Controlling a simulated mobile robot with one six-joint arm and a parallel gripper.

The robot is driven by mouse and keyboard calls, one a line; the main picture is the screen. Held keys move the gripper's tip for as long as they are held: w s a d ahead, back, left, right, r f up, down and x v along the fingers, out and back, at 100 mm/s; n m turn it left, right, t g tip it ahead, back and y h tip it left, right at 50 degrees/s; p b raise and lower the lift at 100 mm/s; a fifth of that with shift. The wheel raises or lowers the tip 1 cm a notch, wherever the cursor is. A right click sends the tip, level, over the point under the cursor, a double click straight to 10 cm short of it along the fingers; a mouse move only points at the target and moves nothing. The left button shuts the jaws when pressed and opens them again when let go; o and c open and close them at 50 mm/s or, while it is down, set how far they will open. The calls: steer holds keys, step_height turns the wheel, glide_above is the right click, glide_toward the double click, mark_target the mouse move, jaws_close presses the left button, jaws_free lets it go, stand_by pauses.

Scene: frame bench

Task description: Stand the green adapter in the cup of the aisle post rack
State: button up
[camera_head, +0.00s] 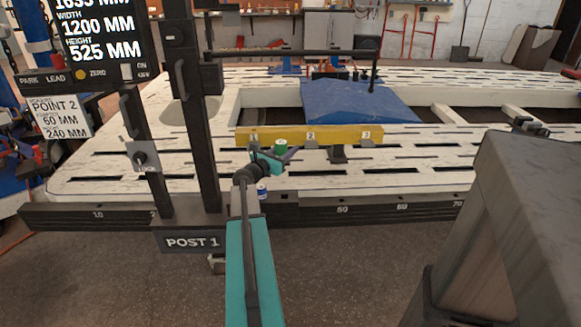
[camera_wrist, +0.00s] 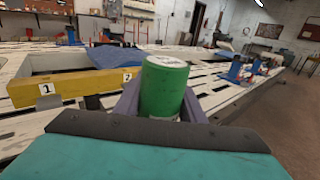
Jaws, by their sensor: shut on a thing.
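The green adapter (camera_head: 281,143) is a short upright cylinder with a pale marked top. In the wrist view the green adapter (camera_wrist: 163,90) stands between the purple-grey jaws of my gripper (camera_wrist: 163,112), which is shut on it. In the head view my gripper (camera_head: 285,155) holds it above the slotted white bench, in front of a yellow bar (camera_head: 340,134) with tags 1, 2 and 3. The yellow bar also shows at the left of the wrist view (camera_wrist: 70,91). I cannot make out which part is the cup of the aisle post rack.
The white bench (camera_head: 100,170) has open slots and a blue panel (camera_head: 360,100). A dark post (camera_head: 200,130) marked POST 1 rises at left, with a display (camera_head: 100,35) beside it. Open floor lies in front.

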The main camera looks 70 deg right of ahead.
steer(key=d+f+b, duration=0.3)
steer(key=f+b, duration=0.6)
steer(key=b, duration=0.2)
steer(key=shift+f, duration=0.2)
steer(key=shift+s+d, duration=0.1)
stand_by(0.4)
steer(key=shift+f+b, duration=1.45)
steer(key=shift+f, duration=1.45)
steer(key=shift+p, duration=0.55)
steer(key=shift+f, duration=0.35)
stand_by(0.7)
steer(key=shift+w+f, duration=0.1)
steer(key=shift+w, duration=0.1)
stand_by(1.5)
